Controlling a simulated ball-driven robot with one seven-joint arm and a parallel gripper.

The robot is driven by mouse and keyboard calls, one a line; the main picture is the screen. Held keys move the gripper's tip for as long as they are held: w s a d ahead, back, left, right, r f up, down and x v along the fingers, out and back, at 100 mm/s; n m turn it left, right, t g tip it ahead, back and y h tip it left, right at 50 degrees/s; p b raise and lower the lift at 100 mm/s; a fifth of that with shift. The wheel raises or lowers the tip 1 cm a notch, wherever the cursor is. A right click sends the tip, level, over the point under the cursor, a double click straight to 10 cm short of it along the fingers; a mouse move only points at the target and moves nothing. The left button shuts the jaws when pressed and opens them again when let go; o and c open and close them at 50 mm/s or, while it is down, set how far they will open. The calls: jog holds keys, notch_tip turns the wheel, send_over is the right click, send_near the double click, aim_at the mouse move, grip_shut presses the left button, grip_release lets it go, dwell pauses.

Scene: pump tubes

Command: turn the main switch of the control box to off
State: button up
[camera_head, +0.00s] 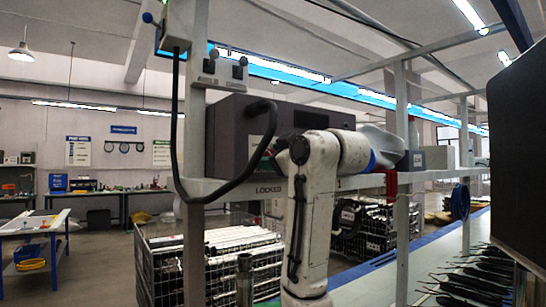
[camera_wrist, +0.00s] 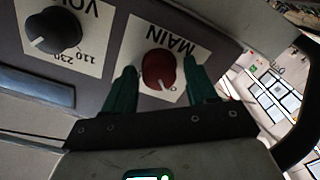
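The control box (camera_head: 228,130) is a dark grey case on the grey shelf in the head view. In the wrist view its main switch (camera_wrist: 158,70) is a round red knob on a white label reading MAIN, seen upside down. My gripper (camera_wrist: 160,76) is open, with one dark green finger on each side of the red knob. A small gap shows between each finger and the knob; I cannot tell how deep the fingertips reach. In the head view my arm largely hides the switch.
A black knob (camera_wrist: 54,31) with a 110/230 label sits left of the main switch in the wrist view. A thick black cable (camera_head: 174,120) loops down before the box. A shelf post (camera_head: 193,240) stands at the left, and wire baskets (camera_head: 160,275) stand below.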

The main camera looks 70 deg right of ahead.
jog(key=shift+o, duration=0.3)
jog(key=shift+s, duration=0.1)
jog(key=b+v, duration=0.2)
jog(key=v, duration=0.8)
jog(key=shift+s+a, duration=0.2)
jog(key=shift+a, duration=0.05)
